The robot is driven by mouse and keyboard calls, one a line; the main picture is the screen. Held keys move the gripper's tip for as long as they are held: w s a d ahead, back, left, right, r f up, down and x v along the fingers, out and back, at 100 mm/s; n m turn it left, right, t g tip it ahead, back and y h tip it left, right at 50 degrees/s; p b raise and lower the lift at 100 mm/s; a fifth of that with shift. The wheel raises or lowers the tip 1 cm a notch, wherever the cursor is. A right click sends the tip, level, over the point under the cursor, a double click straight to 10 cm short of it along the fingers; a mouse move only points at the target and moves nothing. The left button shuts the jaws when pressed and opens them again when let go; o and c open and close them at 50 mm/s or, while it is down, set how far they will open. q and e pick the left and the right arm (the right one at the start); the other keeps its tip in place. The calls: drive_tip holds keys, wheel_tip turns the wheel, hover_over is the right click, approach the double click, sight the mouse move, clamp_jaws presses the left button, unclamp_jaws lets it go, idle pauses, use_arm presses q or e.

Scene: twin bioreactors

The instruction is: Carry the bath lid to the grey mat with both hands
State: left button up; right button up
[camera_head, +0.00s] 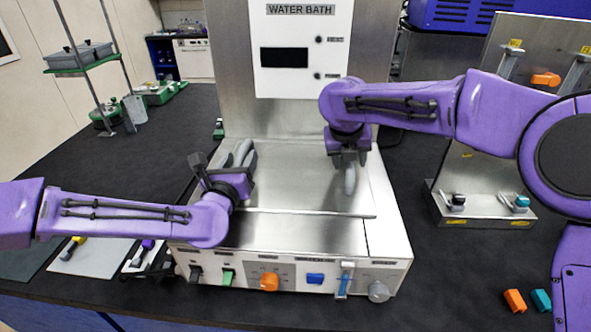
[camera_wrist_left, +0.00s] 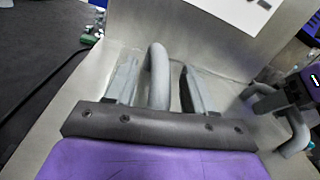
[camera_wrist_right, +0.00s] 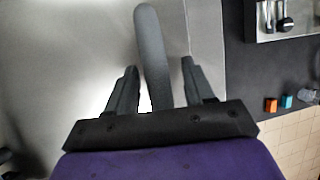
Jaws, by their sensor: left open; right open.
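The bath lid (camera_head: 300,185) is a flat steel plate on top of the water bath, with a grey bar handle near each side. My left gripper (camera_head: 236,168) is at the left handle (camera_head: 243,152); the left wrist view shows this handle (camera_wrist_left: 158,75) between the open fingers. My right gripper (camera_head: 348,158) is above the right handle (camera_head: 350,181); the right wrist view shows that handle (camera_wrist_right: 151,55) between the open fingers. What looks like the grey mat (camera_head: 22,260) lies at the lower left, partly hidden by my left arm.
The bath's front panel (camera_head: 333,275) has several coloured knobs and switches. Its upright back panel (camera_head: 300,50) stands behind the lid. White mats (camera_head: 97,262) with small tools lie left of the bath. A steel rack (camera_head: 485,205) and orange and teal blocks (camera_head: 514,300) are at the right.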

use_arm(q)
drive_tip(key=shift+w, duration=0.35)
use_arm(e)
drive_tip(key=shift+w+f, duration=0.15)
drive_tip(key=shift+f, duration=0.2)
use_arm(q)
clamp_jaws()
use_arm(e)
clamp_jaws()
use_arm(q)
drive_tip(key=shift+r, duration=0.1)
use_arm(e)
drive_tip(key=shift+d+r, duration=0.1)
drive_tip(key=shift+r, duration=0.05)
idle(0.4)
